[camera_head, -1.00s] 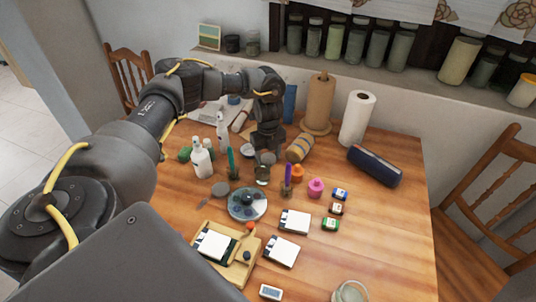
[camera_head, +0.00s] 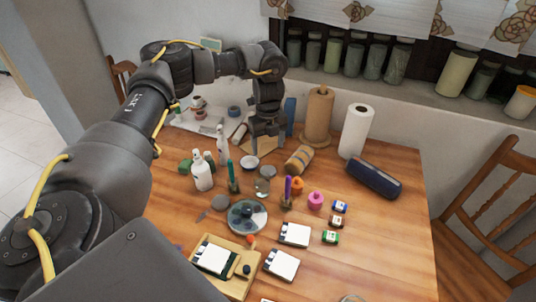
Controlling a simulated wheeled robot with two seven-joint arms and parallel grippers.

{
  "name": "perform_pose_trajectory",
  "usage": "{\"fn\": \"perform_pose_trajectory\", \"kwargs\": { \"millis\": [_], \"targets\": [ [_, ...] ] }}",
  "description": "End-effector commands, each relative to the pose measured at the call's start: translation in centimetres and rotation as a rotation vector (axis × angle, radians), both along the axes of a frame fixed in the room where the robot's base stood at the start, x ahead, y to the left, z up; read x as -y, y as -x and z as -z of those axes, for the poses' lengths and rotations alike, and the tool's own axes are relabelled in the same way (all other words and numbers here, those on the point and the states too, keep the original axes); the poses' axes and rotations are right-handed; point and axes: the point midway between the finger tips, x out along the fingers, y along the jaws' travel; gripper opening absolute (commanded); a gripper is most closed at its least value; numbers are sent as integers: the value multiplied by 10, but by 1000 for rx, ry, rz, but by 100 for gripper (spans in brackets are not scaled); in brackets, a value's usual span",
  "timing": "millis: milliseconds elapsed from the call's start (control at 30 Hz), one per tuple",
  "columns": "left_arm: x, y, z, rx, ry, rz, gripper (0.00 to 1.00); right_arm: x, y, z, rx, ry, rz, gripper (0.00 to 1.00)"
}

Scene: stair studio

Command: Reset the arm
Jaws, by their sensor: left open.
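My left arm comes in from the left, bends at a raised elbow and reaches over the back of the wooden table (camera_head: 385,258). My left gripper (camera_head: 264,143) points down at the table's back, above the small white bowl (camera_head: 249,163) and left of the striped roll (camera_head: 299,159). Its fingers are dark and small in the picture. It is open, and I see nothing held in it. My right gripper is not in view.
A white spray bottle (camera_head: 202,172), a brown paper roll (camera_head: 318,116), a white paper roll (camera_head: 356,131) and a dark blue case (camera_head: 374,177) stand or lie around the gripper. A round grey dish (camera_head: 247,216) and white cards (camera_head: 281,264) lie nearer. The table's right side is mostly clear.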

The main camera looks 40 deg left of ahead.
Motion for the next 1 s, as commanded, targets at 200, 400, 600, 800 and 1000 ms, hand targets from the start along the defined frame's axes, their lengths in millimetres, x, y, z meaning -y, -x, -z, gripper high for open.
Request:
{"fn": "perform_pose_trajectory", "kwargs": {
  "millis": [200, 400, 600, 800, 1000],
  "targets": [
    [0, 0, -17, 0, 0, 1, 72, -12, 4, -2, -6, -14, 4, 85],
    [0, 0, -18, -1, 0, 1, 72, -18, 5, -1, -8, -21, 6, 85],
    [0, 0, -20, 0, 1, 1, 72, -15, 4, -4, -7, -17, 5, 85],
    [0, 0, -55, 0, 1, 0, 72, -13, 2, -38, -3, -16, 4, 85],
    [0, 0, -87, -1, 0, 0, 72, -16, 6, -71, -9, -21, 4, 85]
  ]
}}
